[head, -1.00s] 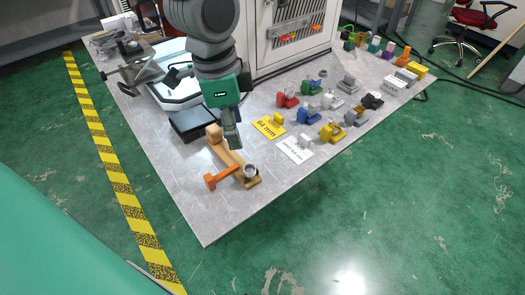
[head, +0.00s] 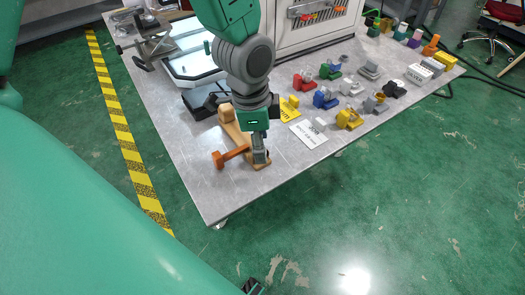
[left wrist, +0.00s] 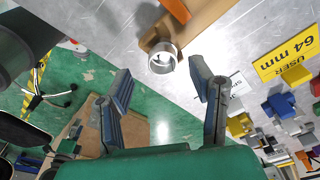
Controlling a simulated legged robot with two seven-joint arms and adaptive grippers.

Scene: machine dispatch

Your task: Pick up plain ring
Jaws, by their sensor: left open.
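The plain ring (left wrist: 163,58) is a short silver-grey metal ring. In the left wrist view it stands at the end of a wooden holder (left wrist: 205,22), just beyond my left gripper's fingertips. My left gripper (left wrist: 158,74) is open, its two fingers spread to either side below the ring, and nothing is between them. In the head view my left gripper (head: 260,154) points down over the near end of the wooden holder (head: 231,127) and hides the ring. My right gripper is not recognisable in either view.
An orange T-shaped piece (head: 230,156) lies beside the holder, close to my left gripper. A yellow card (head: 289,108), a white card (head: 308,134) and several coloured blocks with rings stand to the right. The table's front corner is clear.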

